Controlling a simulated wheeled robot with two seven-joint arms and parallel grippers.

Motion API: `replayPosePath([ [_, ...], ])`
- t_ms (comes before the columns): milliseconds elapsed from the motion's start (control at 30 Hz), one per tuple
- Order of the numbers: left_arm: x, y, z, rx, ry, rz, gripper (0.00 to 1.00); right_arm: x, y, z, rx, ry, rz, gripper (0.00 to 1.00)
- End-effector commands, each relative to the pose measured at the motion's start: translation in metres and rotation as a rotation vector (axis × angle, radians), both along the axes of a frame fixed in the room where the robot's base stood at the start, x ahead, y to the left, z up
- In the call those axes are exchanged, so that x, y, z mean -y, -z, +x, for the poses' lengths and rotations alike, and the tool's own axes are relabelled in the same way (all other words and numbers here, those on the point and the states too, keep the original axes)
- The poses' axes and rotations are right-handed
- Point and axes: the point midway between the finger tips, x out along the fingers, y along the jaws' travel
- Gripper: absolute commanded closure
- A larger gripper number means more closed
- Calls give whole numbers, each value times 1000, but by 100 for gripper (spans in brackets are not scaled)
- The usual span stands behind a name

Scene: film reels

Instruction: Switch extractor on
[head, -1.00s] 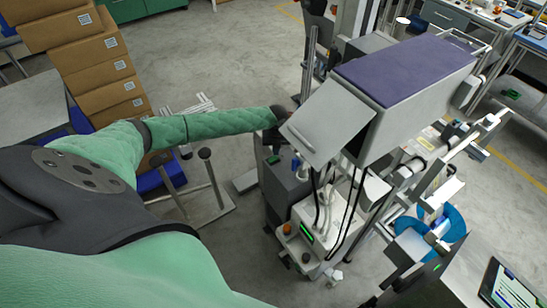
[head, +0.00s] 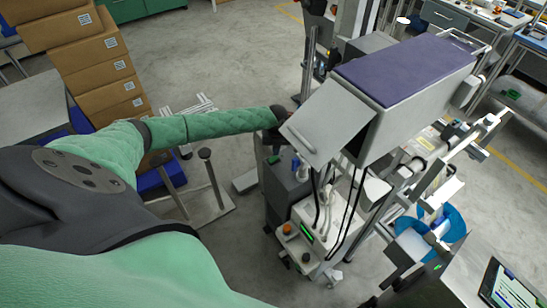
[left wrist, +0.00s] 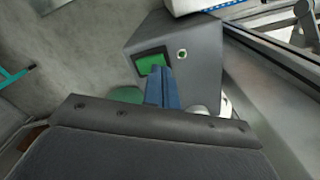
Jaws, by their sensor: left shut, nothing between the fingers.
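The extractor appears to be the dark grey box (head: 285,188) beside the machine, below my left wrist in the head view. In the left wrist view the grey box (left wrist: 190,38) has a green lit panel or switch (left wrist: 151,63) in a dark frame and a small round green-ringed button (left wrist: 181,54) to its right. My left gripper (left wrist: 159,76) is shut and empty, its blue fingers pointing at the green panel's lower edge. I cannot tell whether they touch it. In the head view the machine's tilted lid partly hides the area. My right gripper is not in view.
The machine's tilted grey lid (head: 327,122) and purple-topped housing (head: 405,68) stand close to the right of my left wrist. Black cables and a white control box (head: 318,232) are below. Cardboard boxes (head: 98,65) are stacked at the left. Floor is clear behind the arm.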

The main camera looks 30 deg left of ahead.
Motion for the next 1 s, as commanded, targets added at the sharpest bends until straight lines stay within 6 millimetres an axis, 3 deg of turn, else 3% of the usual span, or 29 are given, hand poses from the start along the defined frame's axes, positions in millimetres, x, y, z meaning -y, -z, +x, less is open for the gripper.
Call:
replayPosePath([
  [1000,0,7,0,0,0,0,100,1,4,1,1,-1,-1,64],
])
